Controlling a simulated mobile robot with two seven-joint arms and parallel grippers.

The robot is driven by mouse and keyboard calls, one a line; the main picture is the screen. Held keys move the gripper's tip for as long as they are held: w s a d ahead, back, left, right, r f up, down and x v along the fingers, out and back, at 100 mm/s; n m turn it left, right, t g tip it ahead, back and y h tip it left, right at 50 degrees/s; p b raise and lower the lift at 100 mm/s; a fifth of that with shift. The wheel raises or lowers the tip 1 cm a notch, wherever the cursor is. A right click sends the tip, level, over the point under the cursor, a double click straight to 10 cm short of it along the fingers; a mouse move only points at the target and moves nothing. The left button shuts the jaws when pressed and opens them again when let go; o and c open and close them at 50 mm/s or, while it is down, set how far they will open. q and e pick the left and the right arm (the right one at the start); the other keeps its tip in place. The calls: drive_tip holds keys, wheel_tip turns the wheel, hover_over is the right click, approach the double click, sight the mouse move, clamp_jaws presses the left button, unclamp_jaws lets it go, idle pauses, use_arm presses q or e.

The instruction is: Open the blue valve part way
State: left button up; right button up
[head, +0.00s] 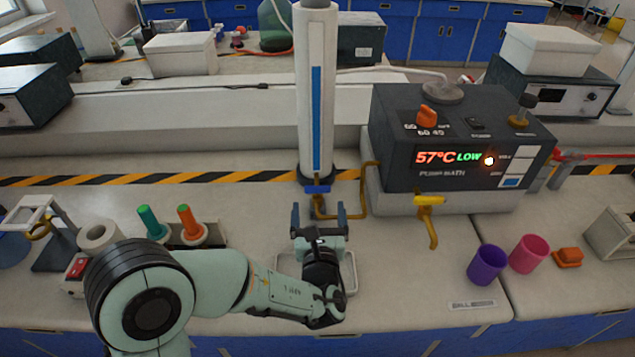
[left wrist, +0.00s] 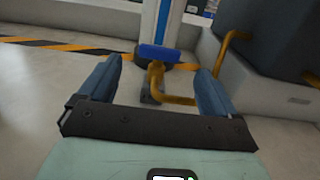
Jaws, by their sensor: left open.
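The blue valve (head: 317,189) is a small blue handle at the foot of the white column (head: 317,95) with the blue stripe. It sits on a brass pipe (head: 325,208). In the left wrist view the blue valve handle (left wrist: 158,53) lies crosswise beyond and between the fingers. My left gripper (head: 318,213) is open and empty, its two blue fingers pointing at the valve from the near side. In the left wrist view my left gripper (left wrist: 157,88) has nothing between its fingers, and the handle looks apart from both. My right gripper is not in view.
The grey pump bath (head: 455,180) stands right of the column, with a yellow tap (head: 429,201) on its front. A purple cup (head: 487,264), a pink cup (head: 529,254) and an orange object (head: 568,257) are at right. The bench front between valve and cups is mostly clear.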

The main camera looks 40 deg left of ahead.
sight(318, 191)
use_arm(q)
drive_tip(key=b+x, duration=0.1)
drive_tip(key=x, duration=0.8)
drive_tip(key=shift+w+a, duration=0.2)
drive_tip(key=shift+w, duration=0.05)
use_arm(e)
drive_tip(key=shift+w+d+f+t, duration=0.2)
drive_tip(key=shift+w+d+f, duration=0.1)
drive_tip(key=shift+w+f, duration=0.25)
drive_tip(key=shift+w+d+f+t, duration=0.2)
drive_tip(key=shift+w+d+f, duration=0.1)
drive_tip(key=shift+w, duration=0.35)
use_arm(q)
drive_tip(key=c, duration=1)
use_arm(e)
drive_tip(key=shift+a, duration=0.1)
